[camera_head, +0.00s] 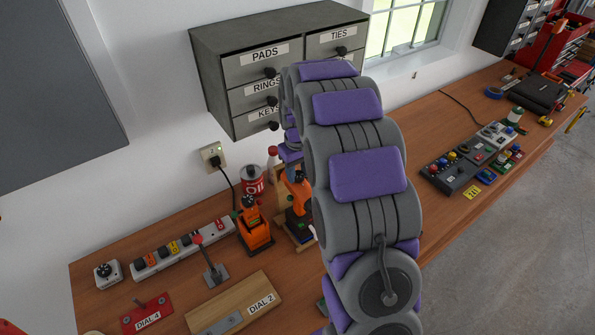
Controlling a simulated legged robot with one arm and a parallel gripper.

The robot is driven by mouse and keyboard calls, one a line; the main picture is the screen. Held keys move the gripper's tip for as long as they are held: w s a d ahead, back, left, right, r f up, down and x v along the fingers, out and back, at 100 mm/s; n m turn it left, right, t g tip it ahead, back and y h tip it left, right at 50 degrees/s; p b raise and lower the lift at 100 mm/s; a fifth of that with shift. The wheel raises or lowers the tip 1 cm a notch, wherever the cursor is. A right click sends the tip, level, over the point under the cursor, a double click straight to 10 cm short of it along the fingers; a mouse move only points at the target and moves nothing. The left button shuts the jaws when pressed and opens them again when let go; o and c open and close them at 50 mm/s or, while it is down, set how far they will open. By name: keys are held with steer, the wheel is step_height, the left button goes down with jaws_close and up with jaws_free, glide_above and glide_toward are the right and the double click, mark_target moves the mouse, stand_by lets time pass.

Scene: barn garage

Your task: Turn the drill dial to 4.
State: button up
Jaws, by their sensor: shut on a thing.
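An orange and black drill (298,193) stands upright on a wooden stand on the bench, at the middle of the head view. Its right side is partly hidden by my arm. My gripper (291,168) reaches down from behind my arm to the top of this drill and is shut on it. The fingers are small and partly hidden, and I cannot make out the dial or its numbers.
A red-and-white can (252,181) stands behind the tools. A power strip (183,248), a red-knobbed lever (213,271), a DIAL 4 plate (147,313) and a DIAL 2 board (240,307) lie to the left. A drawer cabinet (248,66) hangs above. Button boxes (455,177) sit to the right.

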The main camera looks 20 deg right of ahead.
mark_target(298, 174)
steer(key=shift+m, duration=0.4)
steer(key=o, duration=1.1)
steer(key=shift+c, duration=0.2)
steer(key=shift+r, duration=0.15)
step_height(298, 174, up, 17)
